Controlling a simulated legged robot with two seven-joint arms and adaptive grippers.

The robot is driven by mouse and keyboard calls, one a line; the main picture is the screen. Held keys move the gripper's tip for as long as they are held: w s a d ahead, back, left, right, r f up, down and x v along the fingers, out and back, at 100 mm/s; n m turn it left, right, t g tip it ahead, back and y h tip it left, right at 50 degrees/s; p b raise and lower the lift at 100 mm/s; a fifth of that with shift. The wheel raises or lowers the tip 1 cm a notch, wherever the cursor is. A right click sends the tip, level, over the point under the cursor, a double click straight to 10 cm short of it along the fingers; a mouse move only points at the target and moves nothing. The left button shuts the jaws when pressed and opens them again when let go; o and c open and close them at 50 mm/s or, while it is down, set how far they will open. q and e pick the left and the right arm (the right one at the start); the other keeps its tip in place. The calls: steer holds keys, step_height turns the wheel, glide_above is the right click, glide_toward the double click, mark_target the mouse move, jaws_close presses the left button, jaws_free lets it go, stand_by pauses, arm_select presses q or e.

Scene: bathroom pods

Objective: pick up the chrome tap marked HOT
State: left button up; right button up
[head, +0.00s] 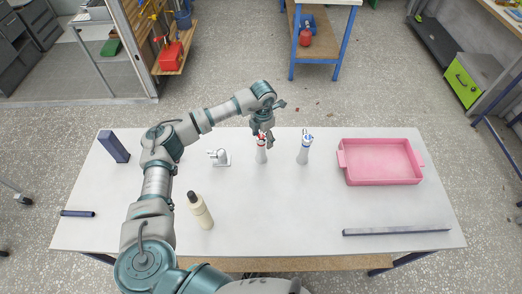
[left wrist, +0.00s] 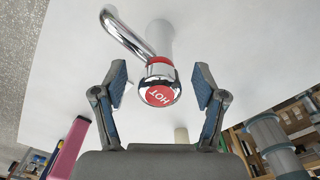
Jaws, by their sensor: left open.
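The chrome tap marked HOT (head: 261,153) stands upright on the white table, with a red top. In the left wrist view its red HOT cap (left wrist: 160,95) sits between my finger pads, with the chrome spout curving away to the upper left. My left gripper (head: 264,138) is above and around the tap's top, and partly hides it in the head view. In the left wrist view the left gripper (left wrist: 160,78) is open, with a gap on both sides of the cap. A similar tap with a blue top (head: 304,149) stands to the right. My right gripper is not in view.
A small white-and-chrome fitting (head: 220,158) is left of the HOT tap. A cream bottle (head: 200,211) stands nearer me. A pink tray (head: 381,178) is at the right, a grey bar (head: 397,232) at front right, a dark blue block (head: 113,147) at the left. The table centre-front is clear.

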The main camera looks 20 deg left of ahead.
arm_select(q)
steer(key=shift+d, duration=0.15)
steer(key=c, duration=1.2)
jaws_close()
steer(key=shift+a, duration=0.35)
